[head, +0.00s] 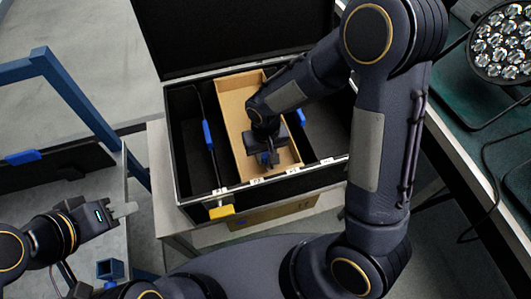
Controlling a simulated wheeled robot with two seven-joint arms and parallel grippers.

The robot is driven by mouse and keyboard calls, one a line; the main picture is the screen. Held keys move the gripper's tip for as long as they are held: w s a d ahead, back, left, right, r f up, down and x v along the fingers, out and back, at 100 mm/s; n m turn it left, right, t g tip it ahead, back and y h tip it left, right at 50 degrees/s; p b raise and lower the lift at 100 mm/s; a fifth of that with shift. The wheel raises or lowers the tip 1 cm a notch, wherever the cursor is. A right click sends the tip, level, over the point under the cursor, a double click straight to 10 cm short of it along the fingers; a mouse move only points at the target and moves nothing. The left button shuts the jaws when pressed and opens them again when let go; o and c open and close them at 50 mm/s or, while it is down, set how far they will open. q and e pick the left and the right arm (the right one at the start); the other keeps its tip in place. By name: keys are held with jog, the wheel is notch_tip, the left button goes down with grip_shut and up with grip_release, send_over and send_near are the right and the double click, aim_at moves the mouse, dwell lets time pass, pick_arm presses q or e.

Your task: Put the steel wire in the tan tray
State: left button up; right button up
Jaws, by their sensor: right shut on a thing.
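The tan tray (234,112) is a long open box lying in the middle of a black case. My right gripper (270,158) reaches down into the near part of the tray. The wire's shape cannot be made out. My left gripper (126,210) is well to the left of the case, away from the tray.
The black case (180,196) has dark compartments on both sides of the tray, with blue clips on the dividers (208,136). Its lid stands up behind. A par can (501,45) is on the green table at right. A blue frame (70,88) stands left.

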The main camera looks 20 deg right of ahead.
jog(key=shift+f+b, duration=0.2)
jog(key=shift+b, duration=0.1)
jog(key=o, duration=1)
jog(key=shift+r, duration=0.1)
